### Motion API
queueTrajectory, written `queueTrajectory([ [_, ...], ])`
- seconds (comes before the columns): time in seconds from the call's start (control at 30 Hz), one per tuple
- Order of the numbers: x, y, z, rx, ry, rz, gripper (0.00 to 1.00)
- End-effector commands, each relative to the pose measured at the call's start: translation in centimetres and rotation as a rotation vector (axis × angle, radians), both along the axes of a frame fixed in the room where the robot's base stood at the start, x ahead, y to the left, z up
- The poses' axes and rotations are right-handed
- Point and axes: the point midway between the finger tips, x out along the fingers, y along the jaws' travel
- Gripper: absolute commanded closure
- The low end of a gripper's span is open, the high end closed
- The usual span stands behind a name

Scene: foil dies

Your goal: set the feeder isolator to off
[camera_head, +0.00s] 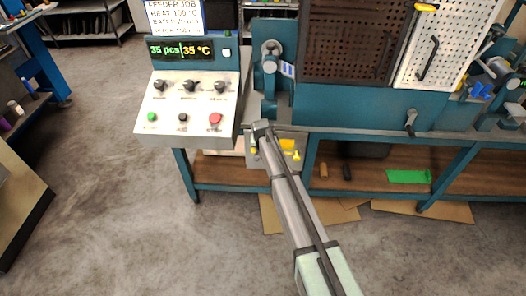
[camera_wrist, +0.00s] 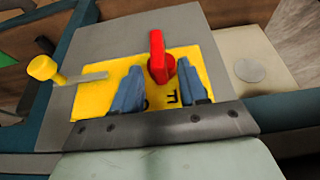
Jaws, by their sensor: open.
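The feeder isolator appears to be the red handle (camera_wrist: 157,55) on a yellow plate (camera_wrist: 95,72), fixed to a grey box, in the wrist view. The handle stands roughly upright in that picture. Part of a black label with an F shows on the plate between my fingers; the rest is hidden. My gripper (camera_wrist: 160,88) is open, its two blue fingers short of the handle, one to each side, with nothing between them. In the head view my gripper (camera_head: 262,127) is at the grey box under the bench edge, where the yellow plate (camera_head: 287,144) partly shows; the red handle cannot be made out there.
A yellow knob (camera_wrist: 42,67) with a metal bar sticks out left of the plate in the wrist view. In the head view the control panel (camera_head: 187,105), with knobs and a red button (camera_head: 215,119), stands up left. The teal machine (camera_head: 350,98) is above right.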

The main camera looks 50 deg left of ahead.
Motion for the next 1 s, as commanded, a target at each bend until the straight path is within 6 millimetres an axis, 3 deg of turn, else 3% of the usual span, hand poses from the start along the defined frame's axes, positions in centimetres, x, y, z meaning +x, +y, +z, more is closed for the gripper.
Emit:
queueTrajectory([
  [0.1, 0.5, 0.5, -1.6, -0.002, 0.001, 0.000, 0.57],
  [0.3, 0.9, 0.9, -3.1, -0.001, -0.001, 0.000, 0.57],
  [0.7, 1.0, 1.0, -3.5, 0.000, 0.000, 0.000, 0.57],
  [1.0, 1.0, 1.0, -3.5, 0.000, 0.000, 0.000, 0.86],
])
